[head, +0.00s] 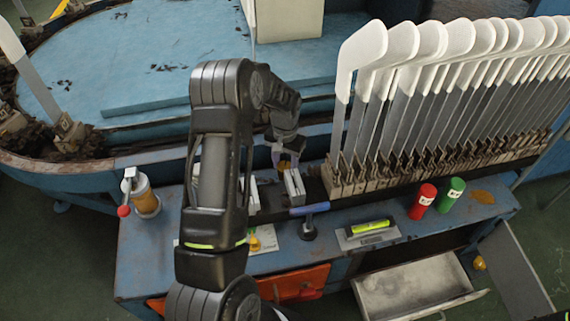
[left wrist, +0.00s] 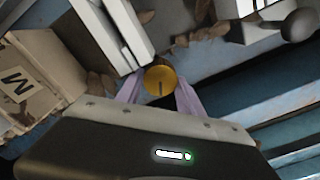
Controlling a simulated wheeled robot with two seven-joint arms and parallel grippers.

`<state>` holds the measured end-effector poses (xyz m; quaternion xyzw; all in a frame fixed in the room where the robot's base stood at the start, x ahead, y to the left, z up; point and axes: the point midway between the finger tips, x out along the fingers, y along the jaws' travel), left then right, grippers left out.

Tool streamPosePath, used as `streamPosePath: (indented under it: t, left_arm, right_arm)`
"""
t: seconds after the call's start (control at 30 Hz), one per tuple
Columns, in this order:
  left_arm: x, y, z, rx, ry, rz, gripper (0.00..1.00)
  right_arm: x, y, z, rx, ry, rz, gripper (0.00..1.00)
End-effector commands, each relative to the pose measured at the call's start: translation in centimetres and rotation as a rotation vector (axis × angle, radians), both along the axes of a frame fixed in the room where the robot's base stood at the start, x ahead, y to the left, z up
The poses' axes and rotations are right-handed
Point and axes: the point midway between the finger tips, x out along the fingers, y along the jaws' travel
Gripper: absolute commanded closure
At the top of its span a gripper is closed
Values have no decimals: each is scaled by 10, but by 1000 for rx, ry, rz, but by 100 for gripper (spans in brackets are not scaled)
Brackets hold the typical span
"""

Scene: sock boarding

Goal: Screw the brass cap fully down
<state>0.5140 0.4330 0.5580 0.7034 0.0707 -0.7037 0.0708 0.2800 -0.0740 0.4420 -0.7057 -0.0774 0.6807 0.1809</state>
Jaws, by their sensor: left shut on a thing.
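The brass cap (left wrist: 160,79) shows in the left wrist view as a round golden disc with a dark slot or line across it. It sits between the two pale lilac fingers of my left gripper (left wrist: 159,92), which is shut on it. In the head view, my left gripper (head: 284,152) points down behind the workbench's front part, and a small orange-gold bit of the cap (head: 285,165) shows at its tips. What lies under the cap, including any thread, is hidden, so I cannot tell how far down it sits. My right gripper is not in view.
Pale grey upright plates (head: 294,187) stand close beside the gripper. A row of white-topped sock boards (head: 420,90) stands to the right. The blue bench (head: 150,260) also holds red (head: 423,201) and green (head: 451,194) cylinders and a spirit level (head: 368,227). A drawer (head: 415,290) hangs open below.

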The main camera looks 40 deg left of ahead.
Motion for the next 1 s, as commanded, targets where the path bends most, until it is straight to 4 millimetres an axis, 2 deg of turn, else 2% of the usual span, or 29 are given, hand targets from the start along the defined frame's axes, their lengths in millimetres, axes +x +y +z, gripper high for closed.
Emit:
streamPosePath:
  t: [0.53, 0.57, 0.8, 1.0]
  left_arm:
    - [0, 0, 0, 0, -1, -41, 97]
    - [0, 0, 0, 0, -1, -41, 55]
    - [0, 0, 0, 0, 0, -41, 36]
    - [0, -2, 0, -3, 0, -42, 34]
  right_arm:
    - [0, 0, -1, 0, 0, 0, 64]
    - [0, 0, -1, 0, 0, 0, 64]
    - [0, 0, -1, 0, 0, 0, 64]
    - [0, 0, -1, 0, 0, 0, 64]
